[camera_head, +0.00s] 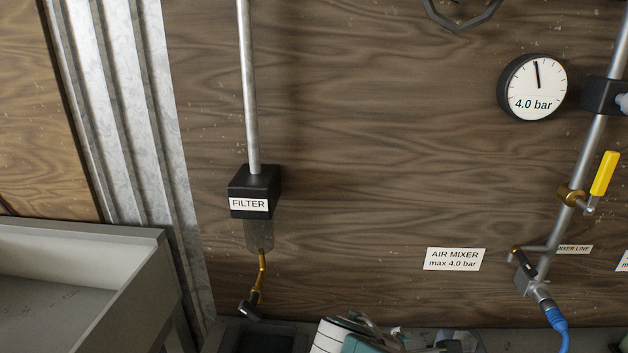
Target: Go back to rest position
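I cannot make out my gripper in the head view. A wooden wall carries a black box labelled FILTER (253,192), with a grey pipe (248,90) running up from it. A cloudy bowl (259,236) and a brass drain piece (262,270) hang below the box. A round gauge (533,86) reading about 4.0 bar is at the upper right. A yellow valve handle (604,174) sits on the slanted pipe (590,145) there. A blue hose (557,320) hangs from the pipe's lower end. An AIR MIXER label (454,259) is to its left.
A grey open-topped trough (120,285) stands at the lower left. A ribbed metal post (128,120) rises behind it. A dark container (265,338) and a cluttered pile with white and teal pieces (345,338) are cut off at the bottom edge.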

